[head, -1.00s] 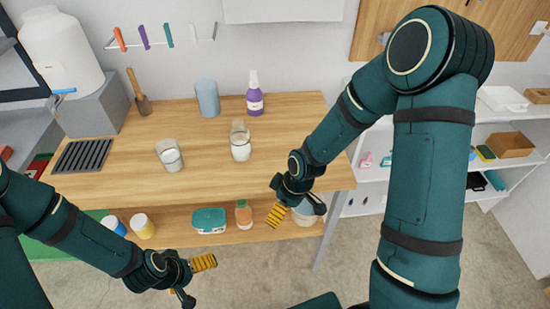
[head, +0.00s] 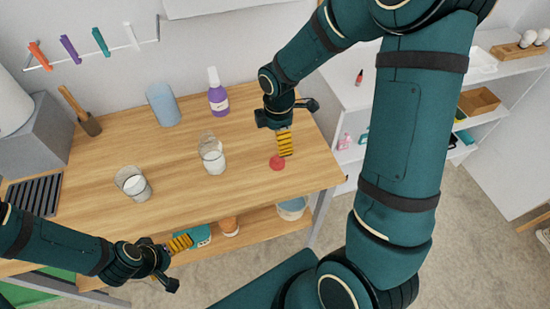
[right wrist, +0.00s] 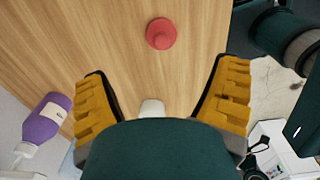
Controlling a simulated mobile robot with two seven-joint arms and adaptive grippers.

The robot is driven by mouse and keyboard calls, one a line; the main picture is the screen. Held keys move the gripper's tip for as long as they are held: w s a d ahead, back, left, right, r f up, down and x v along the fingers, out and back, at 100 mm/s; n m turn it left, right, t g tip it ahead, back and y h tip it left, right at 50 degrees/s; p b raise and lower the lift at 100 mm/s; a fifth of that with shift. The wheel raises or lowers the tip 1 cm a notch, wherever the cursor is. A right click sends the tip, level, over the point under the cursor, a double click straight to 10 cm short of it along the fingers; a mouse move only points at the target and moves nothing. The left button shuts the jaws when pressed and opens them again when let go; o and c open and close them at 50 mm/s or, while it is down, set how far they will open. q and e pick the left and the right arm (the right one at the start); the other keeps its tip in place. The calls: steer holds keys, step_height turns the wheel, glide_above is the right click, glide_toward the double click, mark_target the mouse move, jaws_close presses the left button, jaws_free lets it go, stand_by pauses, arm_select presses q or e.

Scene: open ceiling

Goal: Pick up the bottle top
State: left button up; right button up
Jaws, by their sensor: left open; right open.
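A small red bottle top (head: 277,162) lies on the wooden table near its right end. It also shows in the right wrist view as a red round piece with a raised knob (right wrist: 161,33), ahead of the fingers. My right gripper (head: 285,152) is above the table beside the top. In the right wrist view its yellow fingers (right wrist: 162,70) are wide apart with the top beyond their tips, not between them. My left gripper (head: 185,242) is open and empty in front of the table's front edge, away from the top.
Two glass jars with white contents (head: 212,158) (head: 133,184) stand left of the top. A purple bottle (head: 217,95) and a blue cup (head: 163,104) stand at the back. The table (head: 240,190) is clear in front of the jars. A white shelf (head: 355,95) is at right.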

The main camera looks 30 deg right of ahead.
mark_target(276, 158)
step_height(276, 158, down, 6)
steer(key=shift+r+b, duration=0.25)
steer(key=shift+b, duration=0.15)
steer(key=shift+a+f+b, duration=0.15)
steer(key=shift+f+b, duration=0.1)
steer(key=shift+f, duration=1.1)
steer(key=shift+a+f+b, duration=0.15)
steer(key=shift+f+b, duration=0.1)
steer(key=shift+f, duration=1.1)
steer(key=c, duration=0.9)
steer(key=shift+r, duration=0.1)
steer(key=shift+c, duration=0.2)
